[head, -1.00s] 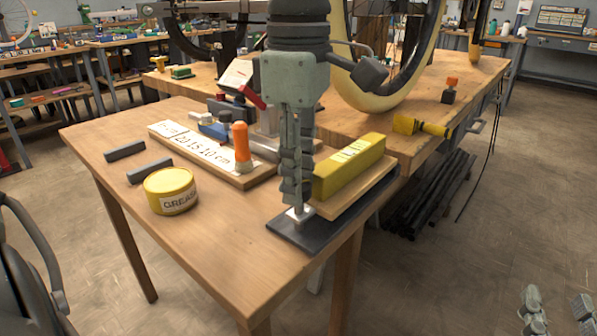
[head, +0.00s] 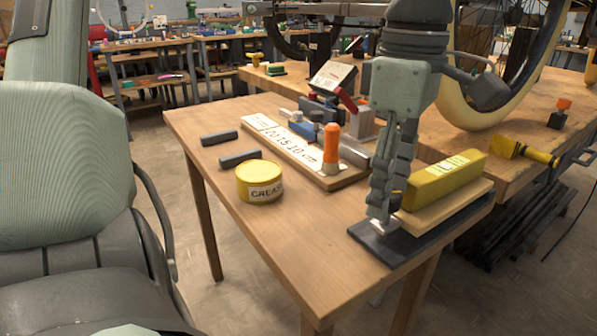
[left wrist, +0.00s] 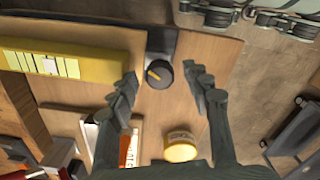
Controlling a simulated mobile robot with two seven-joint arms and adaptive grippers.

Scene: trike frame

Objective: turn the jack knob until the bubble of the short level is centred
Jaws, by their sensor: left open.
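The short level is a yellow block (head: 445,182) on a wooden board (head: 455,207), above a dark base plate (head: 378,246). It also shows in the left wrist view (left wrist: 90,64). Its bubble cannot be made out. The jack knob, black with a yellow mark (left wrist: 159,74), is at the board's near end. My left gripper (head: 382,208) points down over that end and mostly hides the knob in the head view. In the left wrist view its open fingers (left wrist: 160,82) stand apart on either side of the knob. Part of my right gripper appears at that view's top right (left wrist: 250,16).
A grease tin (head: 259,182), two dark bars (head: 230,148), a marked board (head: 282,142) and an orange-handled tool (head: 331,145) are on the table left of the gripper. A wheel and yellow clamp (head: 525,151) are behind. The table's front left is clear.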

